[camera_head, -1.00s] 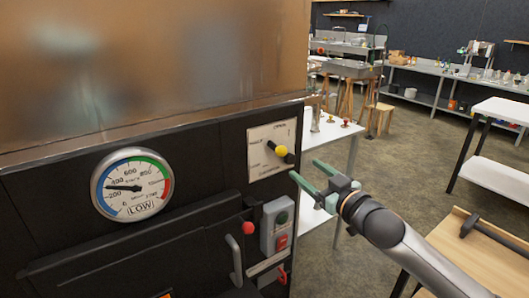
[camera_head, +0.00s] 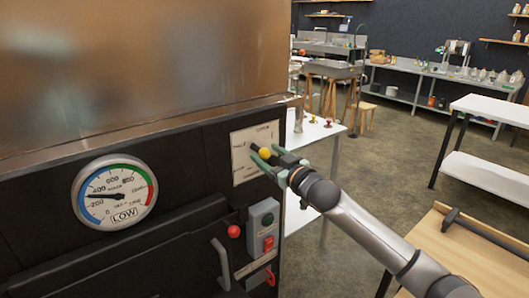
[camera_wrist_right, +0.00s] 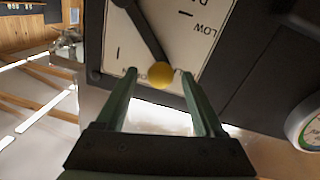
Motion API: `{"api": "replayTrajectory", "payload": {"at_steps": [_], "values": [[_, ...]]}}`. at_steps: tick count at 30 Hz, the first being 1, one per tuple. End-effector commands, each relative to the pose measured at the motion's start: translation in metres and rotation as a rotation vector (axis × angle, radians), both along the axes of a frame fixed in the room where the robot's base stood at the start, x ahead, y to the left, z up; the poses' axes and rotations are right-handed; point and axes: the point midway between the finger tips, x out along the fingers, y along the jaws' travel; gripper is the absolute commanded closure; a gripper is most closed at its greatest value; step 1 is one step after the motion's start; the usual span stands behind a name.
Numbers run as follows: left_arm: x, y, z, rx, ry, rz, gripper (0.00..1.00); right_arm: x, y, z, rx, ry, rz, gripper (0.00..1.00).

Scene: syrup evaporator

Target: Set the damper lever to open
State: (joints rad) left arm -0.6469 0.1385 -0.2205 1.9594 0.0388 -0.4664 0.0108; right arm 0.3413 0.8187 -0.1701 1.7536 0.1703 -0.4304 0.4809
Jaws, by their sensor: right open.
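The damper lever is a dark bar with a yellow knob (camera_head: 264,153), mounted on a white label plate (camera_head: 240,165) on the black evaporator front. In the head view its knob end points right and slightly down from the pivot. My right gripper (camera_head: 269,158) is open at the lever, with its green fingers around the knob. In the right wrist view the knob (camera_wrist_right: 161,75) lies between the open fingertips (camera_wrist_right: 160,77), with a gap visible on both sides. The plate (camera_wrist_right: 200,45) shows "LOW" upside down; the lettering behind the knob is partly hidden. My left gripper is not in view.
A round gauge (camera_head: 114,192) marked "LOW" is left of the plate. Below the plate are a grey switch box (camera_head: 263,229) with a red button, a red knob (camera_head: 234,231) and a grey handle (camera_head: 221,263). White and wooden tables stand right; floor shows between them.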

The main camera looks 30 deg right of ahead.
Motion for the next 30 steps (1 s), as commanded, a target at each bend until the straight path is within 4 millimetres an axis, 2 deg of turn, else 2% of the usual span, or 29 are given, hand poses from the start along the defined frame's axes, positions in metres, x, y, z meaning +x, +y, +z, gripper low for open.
{"api": "replayTrajectory", "payload": {"at_steps": [6,17,30], "values": [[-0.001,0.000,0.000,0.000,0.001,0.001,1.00,0.015,0.000,0.000,0.001,0.000,0.000,0.30],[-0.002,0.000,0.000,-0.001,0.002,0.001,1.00,0.018,0.000,0.000,0.000,0.001,0.001,0.31],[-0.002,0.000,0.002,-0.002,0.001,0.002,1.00,0.018,0.000,0.000,0.000,0.001,0.000,0.80]]}}
